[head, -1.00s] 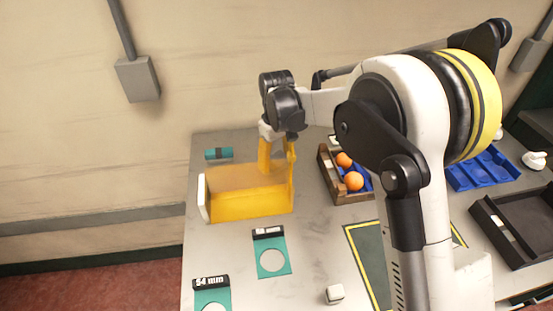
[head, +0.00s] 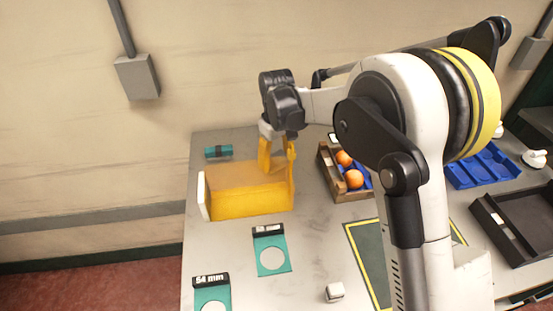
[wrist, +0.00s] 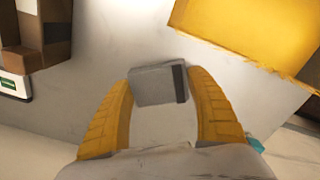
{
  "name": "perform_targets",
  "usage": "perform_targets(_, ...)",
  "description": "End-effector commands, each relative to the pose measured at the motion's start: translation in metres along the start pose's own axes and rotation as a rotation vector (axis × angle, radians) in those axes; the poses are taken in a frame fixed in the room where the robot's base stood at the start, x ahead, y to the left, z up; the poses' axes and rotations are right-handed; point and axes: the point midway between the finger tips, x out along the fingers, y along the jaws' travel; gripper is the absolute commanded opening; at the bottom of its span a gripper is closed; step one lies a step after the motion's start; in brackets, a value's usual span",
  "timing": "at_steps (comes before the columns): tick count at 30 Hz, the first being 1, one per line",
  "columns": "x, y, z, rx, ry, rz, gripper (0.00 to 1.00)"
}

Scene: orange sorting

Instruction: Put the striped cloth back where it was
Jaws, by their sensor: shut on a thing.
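My gripper (head: 277,160) is behind the yellow box in the head view, near the table's back edge. In the wrist view its two yellow fingers (wrist: 172,105) are on either side of a pale grey block-like thing (wrist: 155,84) with a dark band at one end. The gripper is shut on it. I cannot tell from its look whether it is folded cloth. It is hidden in the head view. A teal roll with a dark band (head: 218,152) lies at the table's back left, apart from the gripper.
The yellow box (head: 250,205) with a white end stands close in front of the gripper. A wooden crate (head: 352,198) with oranges is to its right.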

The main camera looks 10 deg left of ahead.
Motion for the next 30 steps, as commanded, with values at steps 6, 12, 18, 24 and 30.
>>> perform_targets(6,0.0039,0.0,0.0,0.0,0.0,0.0,0.28)
perform_targets(12,0.0069,0.0,0.0,0.0,0.0,0.0,0.28)
perform_targets(18,0.008,0.0,0.0,0.0,0.0,0.0,0.28)
perform_targets(24,0.0079,0.0,0.0,0.0,0.0,0.0,0.93)
perform_targets(30,0.0078,0.0,0.0,0.0,0.0,0.0,0.96)
